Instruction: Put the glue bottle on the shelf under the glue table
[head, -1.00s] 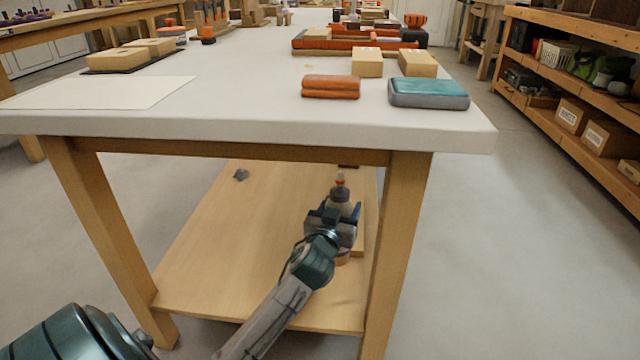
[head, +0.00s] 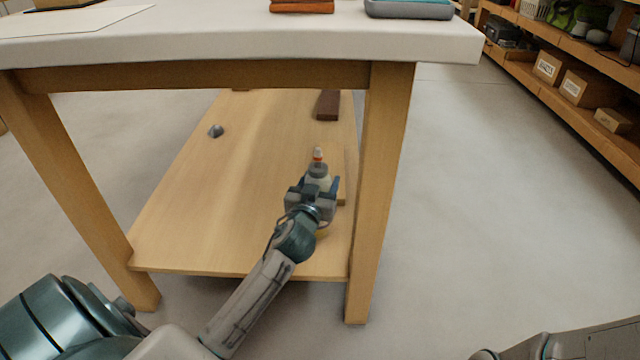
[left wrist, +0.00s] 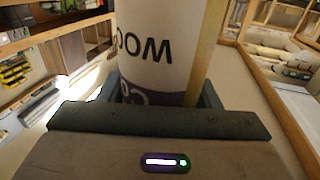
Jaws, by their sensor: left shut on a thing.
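The glue bottle (head: 319,171) is pale with an orange and white tip and stands upright in my left gripper (head: 315,192). In the left wrist view its white side with dark lettering and a purple band (left wrist: 155,50) fills the space between the fingers. My left gripper is shut on the bottle, under the glue table (head: 230,40) and over the right part of the wooden shelf (head: 200,215). The gripper hides the bottle's base, so I cannot tell if it touches the shelf. My right gripper is out of view.
A small grey object (head: 216,131) lies on the shelf's left part, and a dark brown block (head: 328,105) lies toward the back. A table leg (head: 380,200) stands close right of the gripper. The shelf's middle is bare.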

